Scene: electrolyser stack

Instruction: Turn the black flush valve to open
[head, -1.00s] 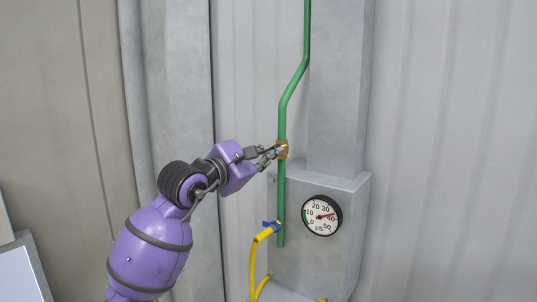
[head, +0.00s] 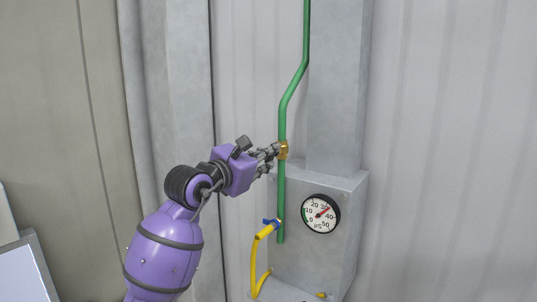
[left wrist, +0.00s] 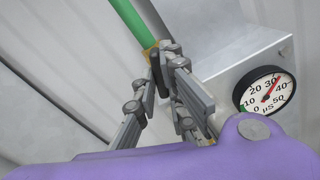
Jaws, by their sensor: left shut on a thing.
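The flush valve has a brass body (head: 283,150) on the green vertical pipe (head: 281,195). In the left wrist view its black handle (left wrist: 161,72) shows as a dark bar between my fingers, close to the brass body. My left gripper (head: 274,152) reaches in from the left and is shut on that handle. In the head view the fingers hide most of the handle. In the left wrist view the left gripper (left wrist: 167,68) also shows at the valve. My right gripper is not in view.
A round gauge (head: 320,214) is on the grey box (head: 345,245) right of the pipe; its needle points between 30 and 40. A blue-handled valve (head: 271,223) with a yellow hose (head: 253,265) sits below. A grey column (head: 336,90) stands behind.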

